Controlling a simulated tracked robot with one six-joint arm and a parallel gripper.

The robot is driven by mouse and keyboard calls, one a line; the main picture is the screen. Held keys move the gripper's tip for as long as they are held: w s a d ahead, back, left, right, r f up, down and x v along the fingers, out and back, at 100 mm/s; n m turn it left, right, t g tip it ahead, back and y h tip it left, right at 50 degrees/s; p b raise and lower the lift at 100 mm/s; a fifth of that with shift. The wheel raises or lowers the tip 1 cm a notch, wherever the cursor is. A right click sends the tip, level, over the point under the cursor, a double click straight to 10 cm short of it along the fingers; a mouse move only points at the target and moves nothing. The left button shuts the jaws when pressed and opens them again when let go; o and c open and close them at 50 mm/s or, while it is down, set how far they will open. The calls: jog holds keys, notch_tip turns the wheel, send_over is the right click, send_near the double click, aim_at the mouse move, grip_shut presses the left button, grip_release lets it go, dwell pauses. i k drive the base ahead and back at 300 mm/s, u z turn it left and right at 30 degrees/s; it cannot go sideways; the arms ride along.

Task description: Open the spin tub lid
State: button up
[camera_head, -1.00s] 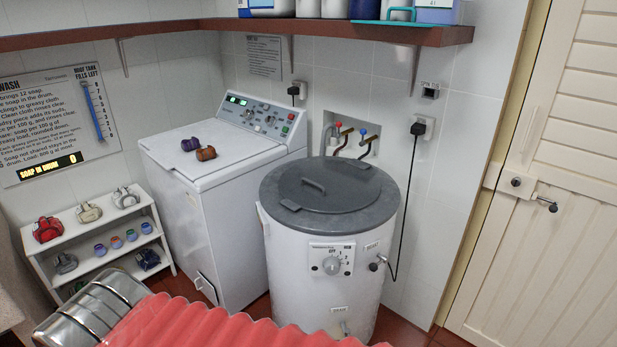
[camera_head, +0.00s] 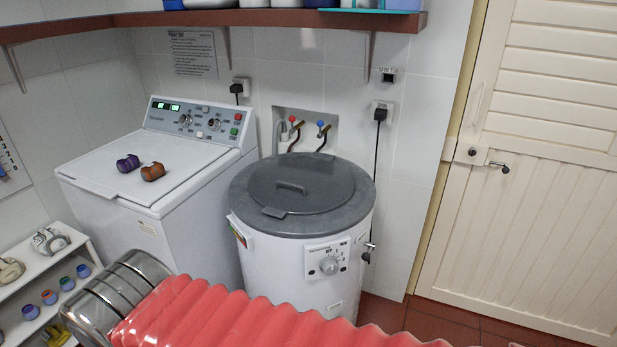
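A round white tub (camera_head: 278,269) stands against the tiled wall right of centre, with a dark grey round lid (camera_head: 325,190) lying shut on top. The lid has a raised handle (camera_head: 291,188) and a small tab at its front edge. Left of it stands a white top-loading machine (camera_head: 205,225) with a flat white lid (camera_head: 110,165), also shut. A purple object (camera_head: 128,163) and an orange-brown object (camera_head: 152,171) lie on that lid. My gripper is out of view.
A red ribbed part and silver rings, apparently my arm, cover the bottom foreground. A low white shelf (camera_head: 52,284) with small pots stands at left. A brown wall shelf (camera_head: 270,18) overhangs both machines. Taps (camera_head: 322,130) sit behind the tub. A cream door (camera_head: 540,170) is at right.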

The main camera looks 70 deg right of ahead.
aim_at(314, 184)
jog(key=z, duration=0.35)
jog(key=i, duration=0.5)
jog(key=z, duration=0.65)
jog(key=i, duration=0.5)
jog(key=z, duration=0.3)
